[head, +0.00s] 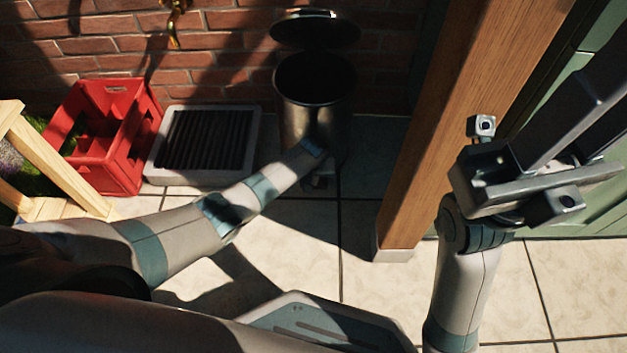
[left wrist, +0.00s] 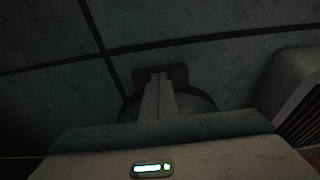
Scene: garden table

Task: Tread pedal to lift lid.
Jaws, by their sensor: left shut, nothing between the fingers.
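The dark metal pedal bin (head: 314,108) stands against the brick wall, and its round lid (head: 315,29) is up, tilted back above the open mouth. My left arm reaches down to the front of the bin's base, with the left gripper (head: 318,180) low near the floor. In the left wrist view the fingers (left wrist: 158,95) are shut and empty, over the dark pedal (left wrist: 178,73); contact looks likely but is hard to see. The bin's base (left wrist: 197,103) is partly hidden behind the fingers.
A grey-framed boot tray or grate (head: 153,172) lies left of the bin, with a red crate (head: 115,180) and wooden frame (head: 50,155) further left. A wooden post (head: 450,120) stands to the right. Pale floor tiles (head: 570,275) are clear in front.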

